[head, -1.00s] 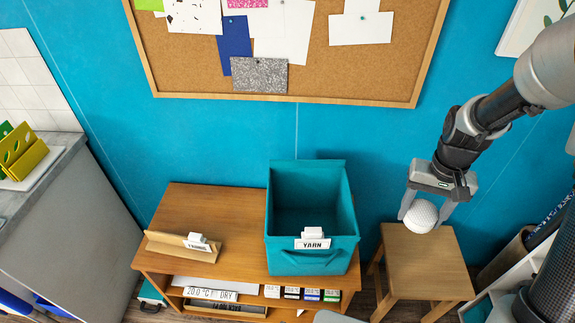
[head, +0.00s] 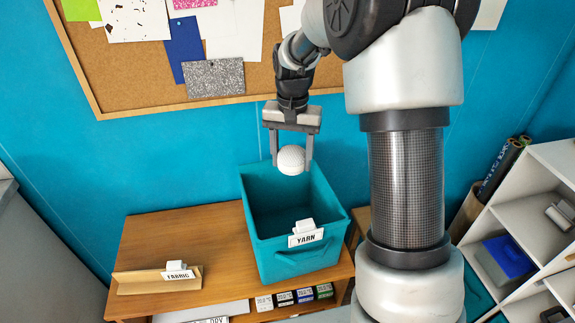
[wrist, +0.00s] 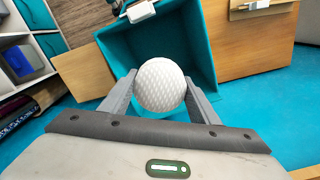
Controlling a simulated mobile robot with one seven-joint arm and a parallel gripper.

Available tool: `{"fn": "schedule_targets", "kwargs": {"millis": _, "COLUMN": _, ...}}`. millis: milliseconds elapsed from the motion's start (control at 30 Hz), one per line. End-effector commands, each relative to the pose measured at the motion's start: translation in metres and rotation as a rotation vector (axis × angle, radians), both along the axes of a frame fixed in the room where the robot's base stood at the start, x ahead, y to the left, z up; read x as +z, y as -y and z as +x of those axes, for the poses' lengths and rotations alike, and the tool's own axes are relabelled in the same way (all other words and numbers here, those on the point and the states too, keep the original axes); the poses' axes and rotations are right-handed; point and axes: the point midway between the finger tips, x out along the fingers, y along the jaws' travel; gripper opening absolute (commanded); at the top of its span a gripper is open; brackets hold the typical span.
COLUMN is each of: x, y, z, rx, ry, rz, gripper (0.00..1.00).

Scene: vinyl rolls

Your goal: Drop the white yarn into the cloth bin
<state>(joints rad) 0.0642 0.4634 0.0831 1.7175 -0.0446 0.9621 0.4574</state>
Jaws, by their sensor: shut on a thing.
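The white yarn (head: 291,160) is a round, textured ball held between the fingers of my gripper (head: 291,152). The cloth bin (head: 290,259) is a teal open-topped box with a YARN label, standing on the wooden table. In the head view the ball appears over the back part of the bin's opening. In the wrist view the yarn (wrist: 160,86) sits between both fingers of my gripper (wrist: 160,92), with the open bin (wrist: 201,40) behind it. The bin's inside looks empty where it shows; part of it is hidden by the ball.
The wooden table (head: 170,235) carries a tray labelled FABRIC (head: 158,282) left of the bin. A cork board (head: 130,70) hangs on the blue wall behind. A white shelf unit (head: 520,215) stands at the right. Small labelled boxes (head: 305,295) sit under the tabletop.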

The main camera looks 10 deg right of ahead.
Motion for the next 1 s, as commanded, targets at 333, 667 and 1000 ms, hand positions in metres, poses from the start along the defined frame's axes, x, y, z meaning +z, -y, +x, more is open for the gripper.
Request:
{"fn": "schedule_targets", "kwargs": {"millis": 333, "x": -0.036, "y": 0.000, "z": 0.000, "rx": -0.001, "ry": -0.001, "rz": -0.001, "gripper": 0.33}}
{"fn": "schedule_targets", "kwargs": {"millis": 667, "x": -0.058, "y": 0.000, "z": 0.000, "rx": 0.000, "ry": 0.000, "rz": -0.001, "gripper": 0.33}}
{"fn": "schedule_targets", "kwargs": {"millis": 1000, "x": -0.057, "y": 0.000, "z": 0.000, "rx": 0.001, "ry": 0.000, "rz": -0.001, "gripper": 0.77}}
